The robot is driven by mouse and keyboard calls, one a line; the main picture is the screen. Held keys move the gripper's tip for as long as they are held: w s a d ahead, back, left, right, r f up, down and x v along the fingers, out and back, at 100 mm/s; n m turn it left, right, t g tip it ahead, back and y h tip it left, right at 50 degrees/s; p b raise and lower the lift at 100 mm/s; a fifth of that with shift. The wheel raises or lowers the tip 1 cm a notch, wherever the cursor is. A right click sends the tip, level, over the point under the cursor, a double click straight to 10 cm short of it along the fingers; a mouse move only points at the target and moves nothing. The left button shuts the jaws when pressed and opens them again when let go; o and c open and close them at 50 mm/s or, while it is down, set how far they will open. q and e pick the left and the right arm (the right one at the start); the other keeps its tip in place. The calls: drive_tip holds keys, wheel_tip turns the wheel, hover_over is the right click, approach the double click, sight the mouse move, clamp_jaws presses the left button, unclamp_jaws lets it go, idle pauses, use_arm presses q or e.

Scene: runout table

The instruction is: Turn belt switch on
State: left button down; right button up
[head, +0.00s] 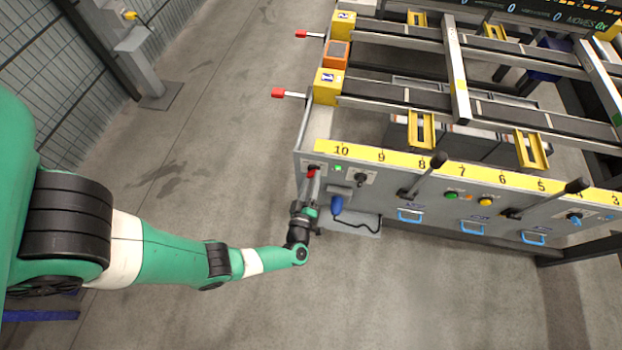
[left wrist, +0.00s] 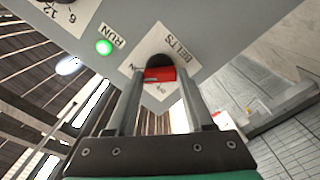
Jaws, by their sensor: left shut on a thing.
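The belt switch (left wrist: 160,75) is a red handle on a dark round base, set on a white plate marked BELTS in the left wrist view. My left gripper (left wrist: 158,84) has one finger on each side of the red handle and is shut on it. The plate's small position marks are partly covered by the fingers. My right gripper is not in view.
A green RUN lamp (left wrist: 104,47) is lit beside the switch. Black levers (head: 424,175) stick out farther right.

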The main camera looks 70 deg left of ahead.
use_arm(q)
drive_tip(key=shift+m, duration=0.5)
drive_tip(key=shift+c, duration=1.4)
unclamp_jaws()
drive_tip(key=p+v, duration=0.1)
drive_tip(key=v, duration=1)
drive_tip(key=shift+d, duration=0.3)
drive_tip(key=shift+s, duration=0.1)
